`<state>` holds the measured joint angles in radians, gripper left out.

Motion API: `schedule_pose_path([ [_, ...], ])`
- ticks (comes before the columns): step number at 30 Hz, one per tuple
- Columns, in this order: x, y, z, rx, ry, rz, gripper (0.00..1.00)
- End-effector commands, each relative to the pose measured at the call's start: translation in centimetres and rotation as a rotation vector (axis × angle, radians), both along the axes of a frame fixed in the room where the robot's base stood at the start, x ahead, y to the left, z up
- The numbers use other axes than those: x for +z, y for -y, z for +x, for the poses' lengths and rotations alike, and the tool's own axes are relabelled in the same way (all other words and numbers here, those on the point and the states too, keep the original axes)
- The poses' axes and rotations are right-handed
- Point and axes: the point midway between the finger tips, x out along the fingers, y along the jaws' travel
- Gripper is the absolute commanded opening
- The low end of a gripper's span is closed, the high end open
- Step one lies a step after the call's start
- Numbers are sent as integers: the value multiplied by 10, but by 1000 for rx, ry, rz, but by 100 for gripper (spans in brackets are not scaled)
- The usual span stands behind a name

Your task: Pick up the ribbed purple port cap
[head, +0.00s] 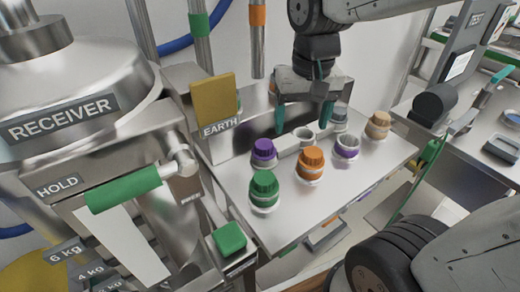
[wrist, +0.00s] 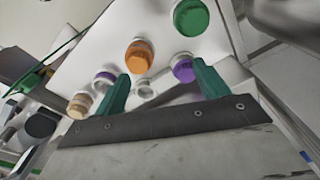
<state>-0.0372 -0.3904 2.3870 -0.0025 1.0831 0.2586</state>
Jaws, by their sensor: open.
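The ribbed purple port cap (head: 264,150) sits upright on a pale port at the back left of the steel shelf (head: 308,214). In the wrist view, a purple cap (wrist: 183,70) shows beside my right finger, which partly covers it. A second purple piece (head: 347,147) stands further right; its ribbing is hard to tell. It also shows in the wrist view (wrist: 103,78) near my left finger. My gripper (head: 303,117) is open and empty above the back of the shelf, to the right of the ribbed cap. Its green fingers point down, apart from the cap.
A green cap (head: 264,188) and an orange cap (head: 311,162) stand in front. A tan cap (head: 378,124) stands at the right. A bare grey port (head: 304,136) lies below my gripper. The yellow EARTH plate (head: 214,101) rises at the left.

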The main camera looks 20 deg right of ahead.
Motion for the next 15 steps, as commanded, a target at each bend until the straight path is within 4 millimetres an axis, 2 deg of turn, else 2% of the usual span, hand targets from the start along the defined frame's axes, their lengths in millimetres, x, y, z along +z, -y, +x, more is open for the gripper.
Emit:
schedule_pose_path([
  [1, -10, -4, 22, -33, -20, 1, 73],
  [6, -40, -13, 81, -150, -46, 6, 73],
  [10, -61, -18, 110, -212, -58, 7, 73],
  [15, -77, -20, 126, -252, -63, 7, 73],
])
